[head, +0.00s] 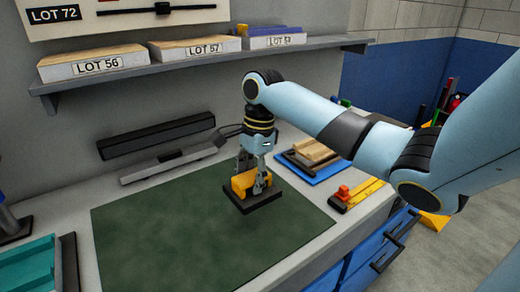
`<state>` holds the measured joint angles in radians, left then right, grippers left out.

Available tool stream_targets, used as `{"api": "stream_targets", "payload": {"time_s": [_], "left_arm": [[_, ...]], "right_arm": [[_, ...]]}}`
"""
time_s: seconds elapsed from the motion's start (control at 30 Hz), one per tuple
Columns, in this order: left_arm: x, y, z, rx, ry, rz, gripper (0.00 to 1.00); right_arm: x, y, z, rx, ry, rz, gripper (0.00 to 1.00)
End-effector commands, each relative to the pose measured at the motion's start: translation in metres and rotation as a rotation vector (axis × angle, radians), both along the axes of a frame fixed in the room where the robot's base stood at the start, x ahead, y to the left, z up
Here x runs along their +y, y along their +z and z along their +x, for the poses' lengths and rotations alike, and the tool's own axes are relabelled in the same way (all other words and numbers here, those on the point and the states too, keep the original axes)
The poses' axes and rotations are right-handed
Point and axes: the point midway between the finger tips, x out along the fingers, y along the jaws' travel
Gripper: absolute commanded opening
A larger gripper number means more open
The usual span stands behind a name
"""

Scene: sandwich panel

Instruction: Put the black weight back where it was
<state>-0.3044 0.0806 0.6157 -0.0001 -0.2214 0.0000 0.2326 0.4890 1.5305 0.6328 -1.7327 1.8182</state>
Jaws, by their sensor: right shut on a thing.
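The black weight (264,200) is a dark, flat block with a yellow upper part (243,184). It is over the right part of the dark green mat (190,235), roughly level. My right gripper (252,184) points down and is shut on the yellow upper part, its fingers on either side. I cannot tell whether the block's underside touches the mat or is slightly above it. My left gripper is not in view.
Right of the mat lie a blue tray (318,178) with wooden pieces and a yellow bar (368,193) with a red knob. A black bar (158,136) and a grey bar (170,166) are behind. Teal bins (30,270) stand front left. A shelf (210,68) holds labelled panels.

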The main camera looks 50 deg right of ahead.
Motion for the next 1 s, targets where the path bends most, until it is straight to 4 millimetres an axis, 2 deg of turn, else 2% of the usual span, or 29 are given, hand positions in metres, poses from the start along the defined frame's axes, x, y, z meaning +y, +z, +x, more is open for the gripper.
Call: {"api": "stream_targets", "payload": {"time_s": [0.03, 0.2, 0.4, 0.57, 0.8, 1.0], "left_arm": [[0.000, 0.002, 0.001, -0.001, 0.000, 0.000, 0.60], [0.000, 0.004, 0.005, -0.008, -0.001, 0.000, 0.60], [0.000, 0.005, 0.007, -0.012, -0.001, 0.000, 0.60], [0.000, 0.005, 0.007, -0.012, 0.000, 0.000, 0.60], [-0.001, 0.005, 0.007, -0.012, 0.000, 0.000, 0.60], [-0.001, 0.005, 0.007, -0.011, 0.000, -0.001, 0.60]], "right_arm": [[0.013, -0.004, 0.006, -0.005, 0.002, 0.007, 0.00], [0.042, -0.023, 0.019, -0.004, 0.001, 0.004, 0.00], [0.062, -0.037, 0.028, -0.006, 0.001, 0.001, 0.00], [0.065, -0.044, 0.029, -0.005, 0.000, -0.001, 0.00], [0.065, -0.074, 0.028, -0.003, 0.001, -0.001, 0.00], [0.065, -0.080, 0.029, -0.006, 0.001, -0.001, 0.00]]}}
